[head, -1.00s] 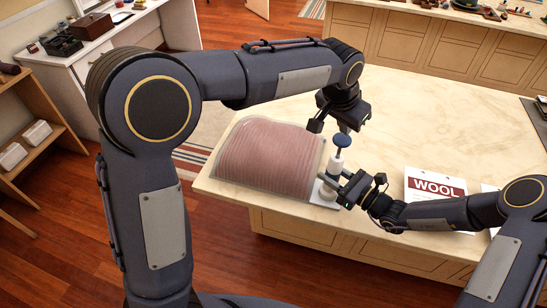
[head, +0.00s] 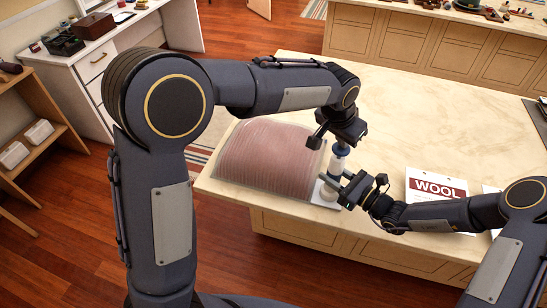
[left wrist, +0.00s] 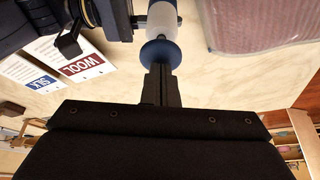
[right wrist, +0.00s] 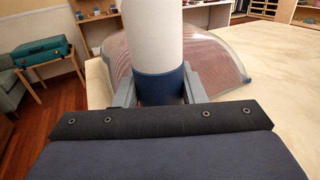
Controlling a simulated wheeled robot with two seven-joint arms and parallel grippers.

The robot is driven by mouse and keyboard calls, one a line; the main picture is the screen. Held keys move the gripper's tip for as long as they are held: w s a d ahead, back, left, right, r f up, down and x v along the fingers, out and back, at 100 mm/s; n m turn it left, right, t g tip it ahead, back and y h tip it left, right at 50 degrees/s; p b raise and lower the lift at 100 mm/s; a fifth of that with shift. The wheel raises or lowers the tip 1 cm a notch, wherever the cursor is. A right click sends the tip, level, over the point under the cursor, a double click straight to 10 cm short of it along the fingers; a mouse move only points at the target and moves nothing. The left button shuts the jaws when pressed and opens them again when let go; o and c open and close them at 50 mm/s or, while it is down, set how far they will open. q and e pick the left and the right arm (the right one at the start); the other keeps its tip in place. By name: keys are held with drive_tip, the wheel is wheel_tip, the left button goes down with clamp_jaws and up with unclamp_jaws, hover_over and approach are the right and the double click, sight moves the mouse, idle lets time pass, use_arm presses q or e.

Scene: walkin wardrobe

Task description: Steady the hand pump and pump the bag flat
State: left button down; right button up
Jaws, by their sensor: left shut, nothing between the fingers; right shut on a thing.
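The hand pump (head: 338,166) stands upright on a pale plate at the table's front edge, with its blue knob (left wrist: 160,53) on top. My left gripper (head: 336,138) is shut and empty, right at the knob. In the left wrist view its closed fingertips (left wrist: 160,69) meet the knob. My right gripper (head: 334,184) is shut on the pump's lower body; in the right wrist view its fingers (right wrist: 158,98) flank the dark blue band under the white barrel (right wrist: 154,35). The clear bag (head: 270,156) with pink ribbed contents lies left of the pump, still domed.
A wooden shelf (head: 45,140) stands on the left.

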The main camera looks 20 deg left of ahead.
use_arm(q)
drive_tip(key=shift+r, duration=2.25)
drive_tip(key=shift+f, duration=0.15)
drive_tip(key=shift+f, duration=2.65)
drive_tip(key=shift+r, duration=2.75)
wheel_tip(320, 180, up, 5)
drive_tip(key=shift+r, duration=0.1)
